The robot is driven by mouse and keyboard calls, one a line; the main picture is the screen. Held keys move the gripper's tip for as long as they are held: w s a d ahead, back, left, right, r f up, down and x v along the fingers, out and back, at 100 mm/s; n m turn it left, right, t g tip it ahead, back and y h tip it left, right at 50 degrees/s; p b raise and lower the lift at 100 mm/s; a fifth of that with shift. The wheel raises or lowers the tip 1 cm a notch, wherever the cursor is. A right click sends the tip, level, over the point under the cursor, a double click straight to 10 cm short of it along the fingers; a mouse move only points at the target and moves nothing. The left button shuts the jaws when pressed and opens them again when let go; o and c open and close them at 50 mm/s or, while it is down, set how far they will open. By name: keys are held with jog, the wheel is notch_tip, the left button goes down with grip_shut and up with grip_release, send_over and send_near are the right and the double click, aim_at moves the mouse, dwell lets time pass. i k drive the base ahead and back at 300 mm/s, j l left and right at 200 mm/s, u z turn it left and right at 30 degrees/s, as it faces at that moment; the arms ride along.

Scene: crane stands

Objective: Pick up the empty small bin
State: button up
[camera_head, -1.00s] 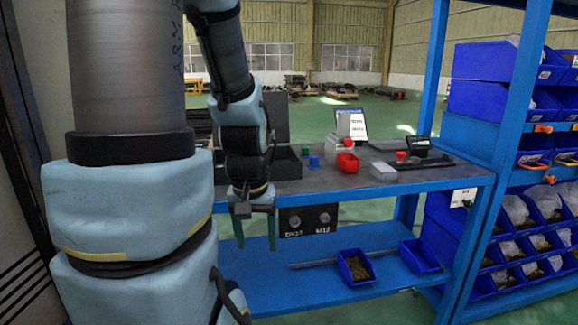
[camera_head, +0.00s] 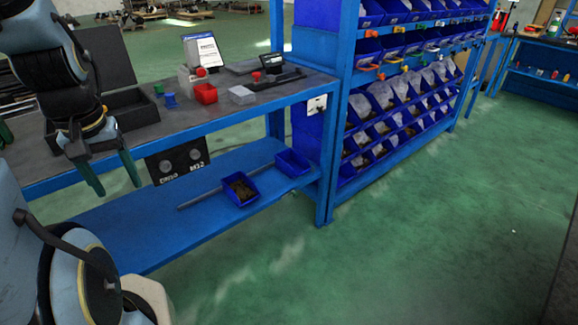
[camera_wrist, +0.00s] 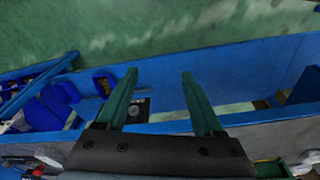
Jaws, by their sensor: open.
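A small blue bin (camera_head: 293,162) sits at the right end of the blue lower shelf (camera_head: 185,222) under the workbench; its visible inside looks empty. A second small blue bin (camera_head: 240,189) beside it, to the left and nearer, holds brownish small parts. My gripper (camera_head: 115,182) hangs open and empty in front of the bench edge, left of both bins and apart from them. Its two green fingers also show in the wrist view (camera_wrist: 159,76), with nothing between them. A blue bin (camera_wrist: 104,83) shows left of the fingers there; I cannot tell which one.
A blue rack (camera_head: 335,150) with many bins stands to the right. Green floor (camera_head: 400,240) in front is clear.

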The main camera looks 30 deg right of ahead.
aim_at(291, 164)
jog(key=u, duration=2.5)
jog(key=k+l+u, duration=0.1)
jog(key=u, duration=0.35)
jog(key=k+l+u, duration=0.2)
jog(key=u, duration=0.3)
jog(key=k+u, duration=0.15)
jog(key=u, duration=0.3)
jog(key=k+j+z, duration=0.15)
jog(key=k, duration=0.55)
jog(key=k+z, duration=0.15)
jog(key=k, duration=0.55)
jog(key=k+z, duration=0.15)
jog(key=k, duration=0.55)
jog(key=k+l+z, duration=0.15)
jog(key=k, duration=0.55)
jog(key=k+l+z, duration=0.15)
jog(key=k, duration=0.5)
jog(key=z, duration=0.7)
jog(key=k+l, duration=0.05)
